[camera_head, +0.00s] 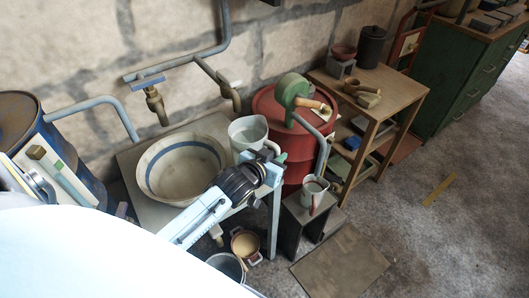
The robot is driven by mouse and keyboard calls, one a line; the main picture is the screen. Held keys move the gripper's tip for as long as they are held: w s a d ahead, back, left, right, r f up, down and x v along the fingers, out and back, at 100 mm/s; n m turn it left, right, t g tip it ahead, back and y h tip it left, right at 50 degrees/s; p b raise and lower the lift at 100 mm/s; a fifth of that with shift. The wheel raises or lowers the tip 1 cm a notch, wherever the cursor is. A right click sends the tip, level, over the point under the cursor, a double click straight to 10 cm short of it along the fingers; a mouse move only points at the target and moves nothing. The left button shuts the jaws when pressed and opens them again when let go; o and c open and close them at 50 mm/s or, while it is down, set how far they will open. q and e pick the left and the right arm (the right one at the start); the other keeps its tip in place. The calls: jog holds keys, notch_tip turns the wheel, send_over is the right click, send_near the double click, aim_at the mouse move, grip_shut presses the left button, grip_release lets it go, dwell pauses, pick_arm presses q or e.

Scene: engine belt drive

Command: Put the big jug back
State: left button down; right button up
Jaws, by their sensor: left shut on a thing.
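The big jug (246,132) is pale grey, upright and open at the top, just right of the wide basin (157,196). Its handle is on its lower right side. My left gripper (273,160) reaches in from the lower left and is shut at the handle. The dark wrist hides the jug's lower part, so I cannot tell whether its base touches the bench (131,158). A smaller jug (314,187) with a reddish handle stands on a dark stand to the right. My right gripper is not in view.
Two brass taps (156,106) hang from a wall pipe above the basin. A red drum (296,146) with a green pump stands close right of the jug. A wooden table (395,89) stands farther right. Pots (245,244) are on the floor below. Open floor lies at right.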

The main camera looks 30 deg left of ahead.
aim_at(265, 145)
pick_arm(q)
jog(key=a, duration=0.1)
jog(key=w+a, duration=0.1)
jog(key=a, duration=0.1)
jog(key=w+a, duration=0.1)
jog(key=a, duration=0.1)
notch_tip(265, 145, down, 3)
jog(key=shift+d+f+b, duration=0.1)
jog(key=shift+b, duration=0.55)
jog(key=shift+f, duration=0.25)
jog(key=shift+r, duration=0.1)
jog(key=shift+f, duration=0.2)
jog(key=c, duration=1.4)
grip_release()
jog(key=shift+c, duration=0.2)
jog(key=shift+o, duration=0.3)
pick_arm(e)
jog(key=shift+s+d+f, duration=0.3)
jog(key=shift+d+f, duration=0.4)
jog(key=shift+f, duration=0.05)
